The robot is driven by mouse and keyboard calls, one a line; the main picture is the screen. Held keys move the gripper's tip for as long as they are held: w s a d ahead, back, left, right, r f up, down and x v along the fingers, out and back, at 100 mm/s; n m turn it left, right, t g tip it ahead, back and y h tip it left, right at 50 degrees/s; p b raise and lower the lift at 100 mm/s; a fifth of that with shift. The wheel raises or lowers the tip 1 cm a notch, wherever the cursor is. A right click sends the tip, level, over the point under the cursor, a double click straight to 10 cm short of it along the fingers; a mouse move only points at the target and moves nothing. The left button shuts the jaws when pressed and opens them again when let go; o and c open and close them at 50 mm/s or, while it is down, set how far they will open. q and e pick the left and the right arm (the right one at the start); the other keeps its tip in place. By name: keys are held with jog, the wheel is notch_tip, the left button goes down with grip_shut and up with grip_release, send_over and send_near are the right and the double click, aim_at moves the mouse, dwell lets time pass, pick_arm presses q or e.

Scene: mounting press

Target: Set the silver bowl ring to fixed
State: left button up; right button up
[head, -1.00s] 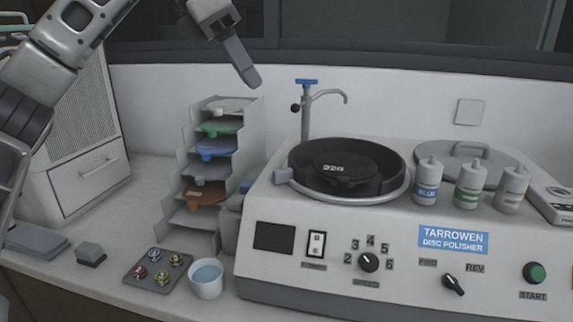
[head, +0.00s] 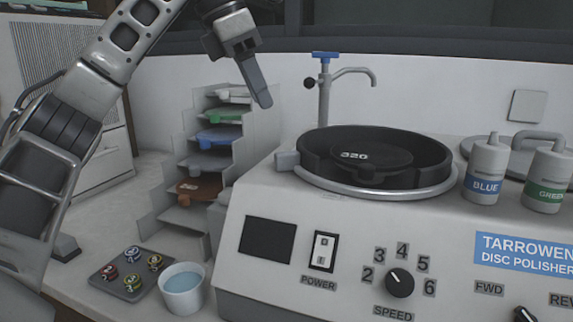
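The silver bowl ring (head: 384,191) runs around the base of the black bowl (head: 436,157) on top of the polisher. A light grey block-like tab (head: 287,160) sticks out at the ring's left side. A disc marked 320 lies in the bowl. My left gripper (head: 262,92) is above and to the left of the ring, pointing down, apart from it. Its fingers overlap in this view, so I cannot tell whether it is open or shut. I see nothing held in it. My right gripper is not in view.
A tap (head: 324,92) rises behind the bowl. Blue (head: 486,172) and green (head: 545,180) bottles stand to its right. A stepped disc rack (head: 171,202), a white cup (head: 183,291) and a small tray (head: 112,279) are left of the polisher. The speed knob (head: 400,283) is on the front.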

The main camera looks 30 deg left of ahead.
aim_at(286, 153)
pick_arm(q)
jog(key=b+x, duration=0.1)
jog(key=x, duration=0.9)
jog(key=shift+f+b, duration=0.1)
jog(key=shift+b, duration=0.25)
jog(key=shift+w+d+f, duration=0.1)
jog(key=shift+w+f, duration=0.1)
jog(key=shift+f, duration=0.35)
